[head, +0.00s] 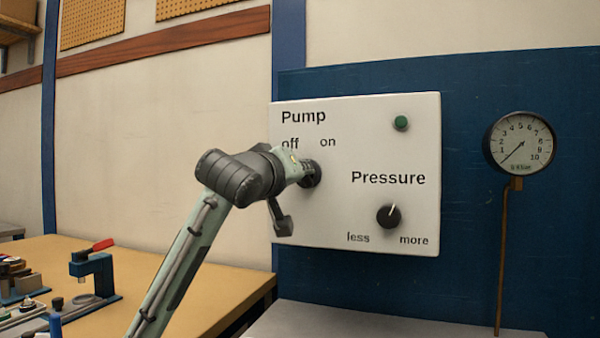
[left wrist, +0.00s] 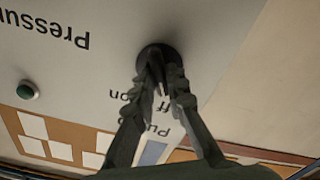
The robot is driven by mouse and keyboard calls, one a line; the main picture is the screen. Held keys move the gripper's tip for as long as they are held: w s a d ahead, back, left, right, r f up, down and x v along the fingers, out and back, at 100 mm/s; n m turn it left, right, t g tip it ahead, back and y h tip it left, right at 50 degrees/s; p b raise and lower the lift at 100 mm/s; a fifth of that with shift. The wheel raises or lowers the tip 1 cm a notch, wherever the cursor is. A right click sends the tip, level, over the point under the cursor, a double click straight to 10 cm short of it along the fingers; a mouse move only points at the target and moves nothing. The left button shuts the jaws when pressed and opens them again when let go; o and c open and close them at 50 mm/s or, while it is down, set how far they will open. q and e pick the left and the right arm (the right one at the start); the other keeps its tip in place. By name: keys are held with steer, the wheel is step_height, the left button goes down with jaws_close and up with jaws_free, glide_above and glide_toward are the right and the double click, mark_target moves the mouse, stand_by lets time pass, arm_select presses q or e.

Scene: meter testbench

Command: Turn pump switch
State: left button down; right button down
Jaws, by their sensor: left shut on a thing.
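The white control panel (head: 340,240) is mounted on a blue backboard. Its dark round pump switch (head: 314,175) sits below the "off" and "on" labels and is partly hidden by my left gripper (head: 306,174). In the left wrist view, the fingers of my left gripper (left wrist: 165,78) are closed around the grip of the pump switch (left wrist: 156,52). The switch's pointer is hidden, so its setting cannot be told. My right gripper is in neither view.
A black pressure knob (head: 388,216) is at the panel's lower right, and a green button (head: 400,122) is above it. A round gauge (head: 518,142) hangs to the right, its needle near the low end. A workbench (head: 140,262) with tools stands at the left.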

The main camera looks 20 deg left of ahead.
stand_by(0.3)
arm_select(q)
steer(key=c, duration=1.5)
jaws_free()
steer(key=shift+a, duration=0.1)
steer(key=shift+c, duration=0.2)
steer(key=s, duration=1.2)
steer(key=shift+a, duration=0.15)
